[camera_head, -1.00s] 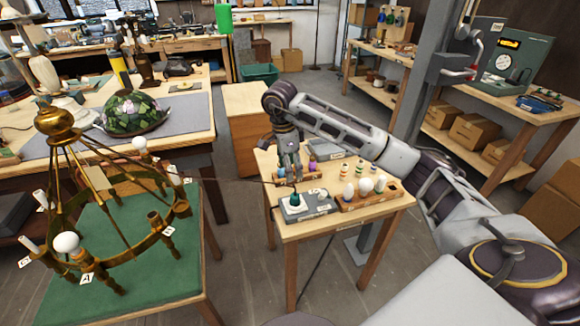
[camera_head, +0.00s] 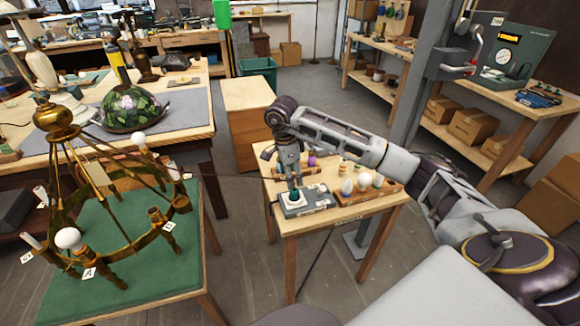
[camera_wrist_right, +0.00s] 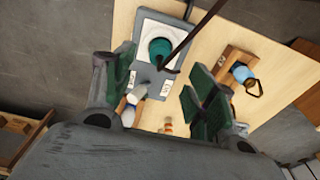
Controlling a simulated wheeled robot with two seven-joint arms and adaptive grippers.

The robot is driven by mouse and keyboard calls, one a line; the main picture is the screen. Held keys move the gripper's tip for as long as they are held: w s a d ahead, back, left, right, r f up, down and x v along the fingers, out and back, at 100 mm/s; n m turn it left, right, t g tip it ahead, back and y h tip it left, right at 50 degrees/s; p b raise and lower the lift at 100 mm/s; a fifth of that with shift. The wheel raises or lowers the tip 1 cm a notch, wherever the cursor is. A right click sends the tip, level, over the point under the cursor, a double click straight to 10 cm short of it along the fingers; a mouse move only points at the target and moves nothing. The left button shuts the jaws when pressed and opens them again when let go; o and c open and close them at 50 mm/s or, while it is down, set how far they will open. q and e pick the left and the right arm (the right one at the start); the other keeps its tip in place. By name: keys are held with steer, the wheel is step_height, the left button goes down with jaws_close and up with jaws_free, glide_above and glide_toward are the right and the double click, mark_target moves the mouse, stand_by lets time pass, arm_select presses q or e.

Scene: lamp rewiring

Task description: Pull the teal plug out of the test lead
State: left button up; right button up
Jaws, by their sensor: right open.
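In the head view the teal plug (camera_head: 295,195) shows just below my right gripper (camera_head: 293,186). My right gripper (camera_wrist_right: 163,92) is open, its two green-padded fingers apart with nothing between the pads. In the wrist view the plug appears beyond the fingertips. Whether a finger touches it cannot be told. My left gripper is not in view.
A wooden rack of bulbs (camera_head: 343,198) stands right of the board, close to the gripper. Another small wooden rack (camera_head: 318,168) is behind. A brass chandelier (camera_head: 60,190) stands on a green-topped table at left, with a gap of floor between the tables.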

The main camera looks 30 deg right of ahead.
mark_target(294, 190)
steer(key=shift+s+d+f+p, duration=0.1)
steer(key=shift+d+f+p, duration=0.1)
steer(key=shift+f, duration=1.2)
steer(key=shift+w+d+f+p, duration=0.1)
steer(key=shift+d+f+p, duration=0.05)
steer(key=shift+f, duration=1.3)
steer(key=shift+s+d+f+p, duration=0.1)
steer(key=shift+d+f+p, duration=0.1)
steer(key=shift+f, duration=1.2)
steer(key=c, duration=1.1)
steer(key=shift+r, duration=0.4)
steer(key=shift+r+p, duration=0.5)
steer(key=shift+r, duration=0.2)
steer(key=shift+r+p, duration=0.65)
steer(key=shift+r, duration=0.6)
